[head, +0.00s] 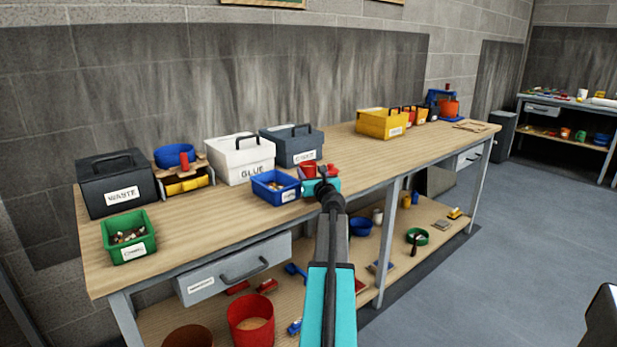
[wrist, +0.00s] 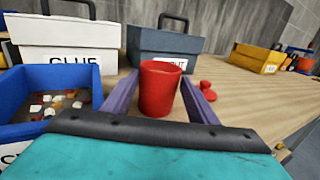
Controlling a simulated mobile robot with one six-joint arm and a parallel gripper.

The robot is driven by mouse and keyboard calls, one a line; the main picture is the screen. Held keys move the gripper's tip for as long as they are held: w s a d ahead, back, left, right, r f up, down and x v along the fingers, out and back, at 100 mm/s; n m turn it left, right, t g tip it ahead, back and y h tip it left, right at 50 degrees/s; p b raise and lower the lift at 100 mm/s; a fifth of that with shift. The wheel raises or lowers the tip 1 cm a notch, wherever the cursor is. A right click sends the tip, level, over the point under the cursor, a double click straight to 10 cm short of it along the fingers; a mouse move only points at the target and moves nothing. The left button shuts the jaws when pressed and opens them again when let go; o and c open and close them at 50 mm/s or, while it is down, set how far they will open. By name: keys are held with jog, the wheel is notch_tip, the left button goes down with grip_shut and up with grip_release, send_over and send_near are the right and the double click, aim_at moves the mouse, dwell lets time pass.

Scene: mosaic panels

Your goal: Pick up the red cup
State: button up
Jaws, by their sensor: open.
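The red cup (wrist: 160,90) stands upright on the wooden workbench, in the middle of the wrist view. My gripper (wrist: 161,80) is open, with one purple-grey finger on each side of the cup. I cannot tell whether either finger touches it.
A small red object (wrist: 207,92) lies right of the cup. A blue bin of mosaic pieces (wrist: 50,78) is close on the left. The white GLUE box (wrist: 68,32) and a grey box (wrist: 165,42) stand behind. Bare benchtop (head: 360,160) extends right toward a yellow box (head: 383,123).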

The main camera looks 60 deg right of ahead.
jog(key=shift+w+d, duration=0.45)
jog(key=shift+w, duration=0.1)
jog(key=shift+c, duration=0.4)
jog(key=c, duration=0.8)
jog(key=shift+r, duration=0.1)
jog(key=shift+r, duration=0.45)
notch_tip(320, 180, up, 3)
jog(key=shift+f+p, duration=0.1)
jog(key=shift+p, duration=0.55)
jog(key=r+v, duration=0.1)
jog(key=v, duration=1.5)
jog(key=shift+s+d, duration=0.35)
jog(key=shift+r, duration=0.1)
